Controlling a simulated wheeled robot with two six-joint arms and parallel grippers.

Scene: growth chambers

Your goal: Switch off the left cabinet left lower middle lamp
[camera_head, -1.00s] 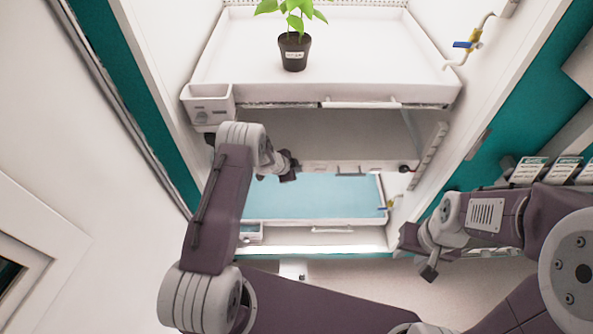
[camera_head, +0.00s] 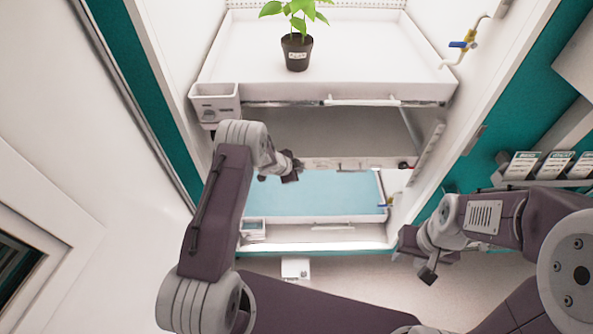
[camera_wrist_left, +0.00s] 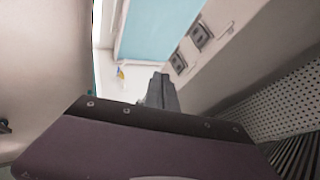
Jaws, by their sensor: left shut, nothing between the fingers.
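The cabinet has a white upper shelf and, below it, a lit blue lower tray (camera_head: 320,190). A white lamp bar (camera_head: 355,163) with small switch plates along its front runs between them. Two switch plates show in the left wrist view, a nearer one (camera_wrist_left: 201,36) and another (camera_wrist_left: 178,62). Which lamp each belongs to I cannot tell. My left gripper (camera_head: 292,172) is at the left end of the bar; contact cannot be made out. In the left wrist view its fingers (camera_wrist_left: 161,88) are shut and empty, below the plates.
A potted plant (camera_head: 297,52) stands on the upper shelf. A white box (camera_head: 214,103) sits at that shelf's left front corner. A pipe with a blue-handled valve (camera_head: 460,44) is on the right wall. Label cards (camera_head: 555,166) stand at the right. Cabinet side walls bound the opening.

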